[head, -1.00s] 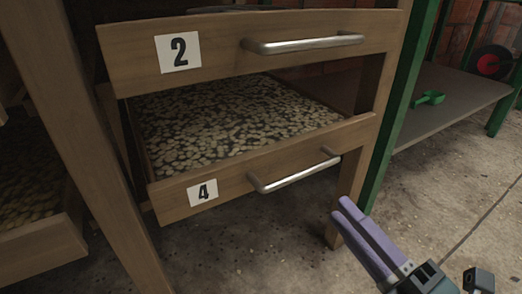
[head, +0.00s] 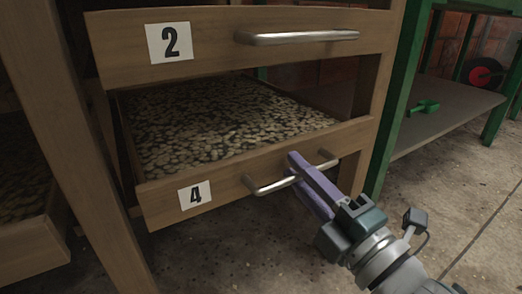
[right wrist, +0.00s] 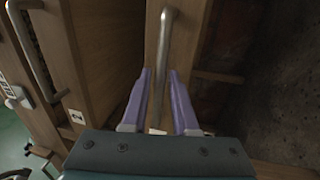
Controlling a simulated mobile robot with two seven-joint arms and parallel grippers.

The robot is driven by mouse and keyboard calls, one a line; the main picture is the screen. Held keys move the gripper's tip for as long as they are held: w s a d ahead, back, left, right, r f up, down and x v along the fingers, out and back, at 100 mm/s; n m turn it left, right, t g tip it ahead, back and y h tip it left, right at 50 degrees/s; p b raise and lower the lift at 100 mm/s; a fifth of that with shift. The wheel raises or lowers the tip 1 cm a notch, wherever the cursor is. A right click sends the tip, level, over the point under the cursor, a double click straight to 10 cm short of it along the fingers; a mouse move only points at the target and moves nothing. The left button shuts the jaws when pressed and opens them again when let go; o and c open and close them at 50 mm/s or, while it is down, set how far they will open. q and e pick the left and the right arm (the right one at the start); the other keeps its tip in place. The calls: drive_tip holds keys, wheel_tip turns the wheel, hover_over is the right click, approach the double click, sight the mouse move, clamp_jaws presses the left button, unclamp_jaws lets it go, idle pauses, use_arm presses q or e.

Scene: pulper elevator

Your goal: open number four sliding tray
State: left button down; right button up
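The number four tray (head: 165,208) is a wooden tray with a "4" label, full of pale beans or chips, below the number two tray (head: 115,60). Its bean-covered inside shows in the head view. Its metal bar handle (head: 270,187) is on the front. My right gripper (head: 294,170), with purple fingers, is at the right part of this handle. In the right wrist view, the gripper (right wrist: 160,72) is open, and the handle bar (right wrist: 164,40) runs lengthwise between the spread fingers. Whether either finger touches it cannot be told. My left gripper is not in view.
A wooden rack leg (head: 85,150) stands left of the trays, and a green post (head: 392,110) stands to the right. The concrete floor (head: 440,190) at right looks clear.

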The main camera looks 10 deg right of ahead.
clamp_jaws()
idle(1.3)
